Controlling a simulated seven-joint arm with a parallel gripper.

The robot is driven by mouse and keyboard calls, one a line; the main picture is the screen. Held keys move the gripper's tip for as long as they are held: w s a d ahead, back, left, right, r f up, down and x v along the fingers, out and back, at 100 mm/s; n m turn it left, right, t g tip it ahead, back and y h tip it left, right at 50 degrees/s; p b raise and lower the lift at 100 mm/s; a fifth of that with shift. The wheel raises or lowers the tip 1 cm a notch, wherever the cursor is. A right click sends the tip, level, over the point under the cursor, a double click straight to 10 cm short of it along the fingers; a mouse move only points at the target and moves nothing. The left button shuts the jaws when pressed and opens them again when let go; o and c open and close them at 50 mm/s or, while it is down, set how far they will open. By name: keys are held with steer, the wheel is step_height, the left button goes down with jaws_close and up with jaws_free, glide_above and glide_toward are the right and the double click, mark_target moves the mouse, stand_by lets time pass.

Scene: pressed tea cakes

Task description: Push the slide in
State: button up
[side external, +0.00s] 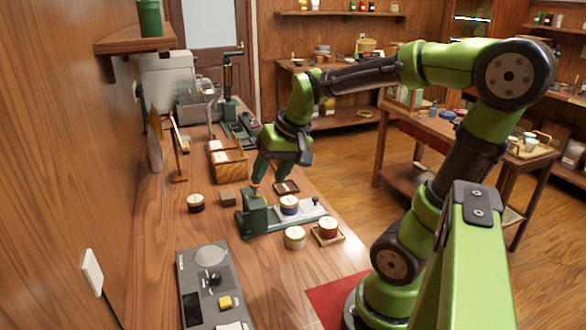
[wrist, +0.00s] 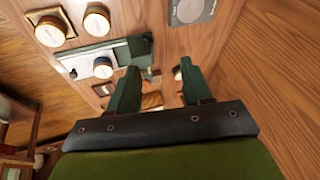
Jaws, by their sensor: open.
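The green press (side external: 253,222) stands on the wooden bench. Its pale slide (side external: 310,211) extends out to the right, with a small dark knob (side external: 316,202) near its outer end. A round tin with a blue band (side external: 289,204) sits on the slide. My gripper (side external: 269,183) is open and empty, above and behind the press body, apart from the knob. In the wrist view the open fingers (wrist: 158,76) point down toward the bench. There the press (wrist: 138,46) and slide (wrist: 84,63) lie to the left, the slide's outer end farthest from the fingers.
A dark-banded tin (side external: 195,203) and small block (side external: 227,197) lie left. A small dark tray (side external: 286,187) and wooden box (side external: 229,168) are behind.

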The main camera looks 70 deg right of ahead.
steer(key=w+d+f+m+g, duration=0.1)
steer(key=d+f+g, duration=0.1)
steer(key=d, duration=0.9)
steer(key=n+g, duration=0.2)
steer(key=g, duration=0.1)
glide_above(316, 197)
steer(key=shift+f, duration=0.7)
step_height(316, 197, down, 16)
steer(key=shift+a+f, duration=0.1)
jaws_close()
